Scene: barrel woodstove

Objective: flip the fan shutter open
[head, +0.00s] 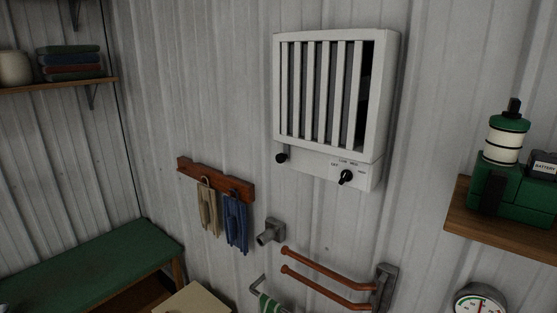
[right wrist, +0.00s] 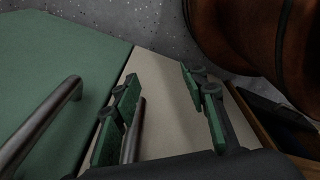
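The fan (head: 380,160) is a white box high on the corrugated wall in the head view. Its front shutter (head: 314,90) has tall white vertical slats with dark gaps between them, the widest at the right. A small black knob (head: 281,158) sits at its lower left. A black dial (head: 345,177) with small labels is on its lower right. My right gripper (right wrist: 159,78) shows in the right wrist view with its green-padded fingers apart and nothing between them. It is away from the fan, above a beige surface (right wrist: 150,70). My left gripper is not in view.
A rack with cloths (head: 215,181), a grey wall fitting (head: 270,231) and copper rails (head: 325,290) are below the fan. A shelf (head: 490,222) with a green lantern (head: 505,140) is at right. A green bench (head: 90,262) is at lower left. Wall around the fan is clear.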

